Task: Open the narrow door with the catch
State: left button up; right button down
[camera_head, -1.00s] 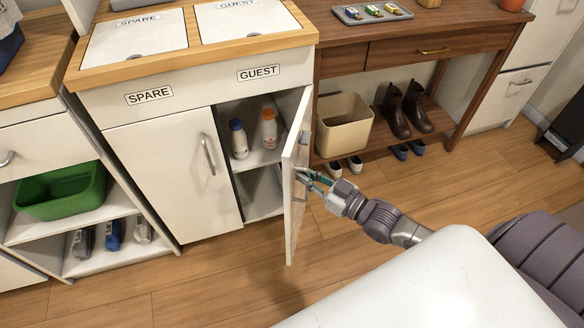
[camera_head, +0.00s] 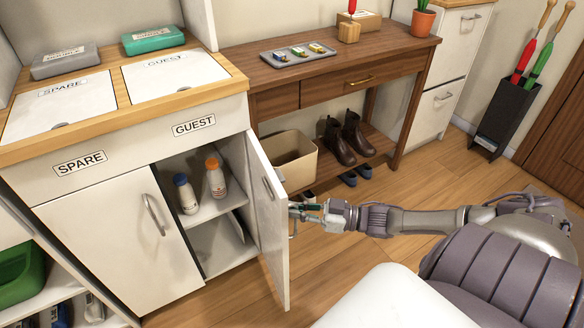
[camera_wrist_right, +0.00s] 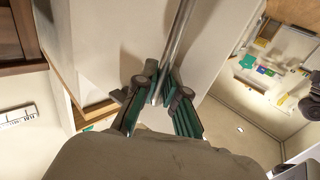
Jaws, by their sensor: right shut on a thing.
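The narrow door (camera_head: 268,225) under the GUEST label stands ajar, swung outward on the right side of the white cabinet. Its inner face shows in the head view, with a small grey metal part (camera_head: 268,187), perhaps the catch, near its free edge. My right gripper (camera_head: 300,213) is at the door's outer side. In the right wrist view the right gripper (camera_wrist_right: 160,88) is shut around the metal bar handle (camera_wrist_right: 177,42), which runs between its teal fingers. The handle is mostly hidden in the head view. My left gripper is out of view.
Two bottles, one blue-capped (camera_head: 187,194) and one orange-capped (camera_head: 215,178), stand on the inside shelf. The wide SPARE door (camera_head: 120,240) is closed. A beige bin (camera_head: 290,160) and boots (camera_head: 345,140) sit under the wooden table (camera_head: 330,75), right of the door. Floor in front is open.

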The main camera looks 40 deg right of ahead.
jog(key=c, duration=1.2)
grip_release()
jog(key=shift+s+d, duration=0.1)
jog(key=shift+s, duration=0.05)
jog(key=v, duration=1.2)
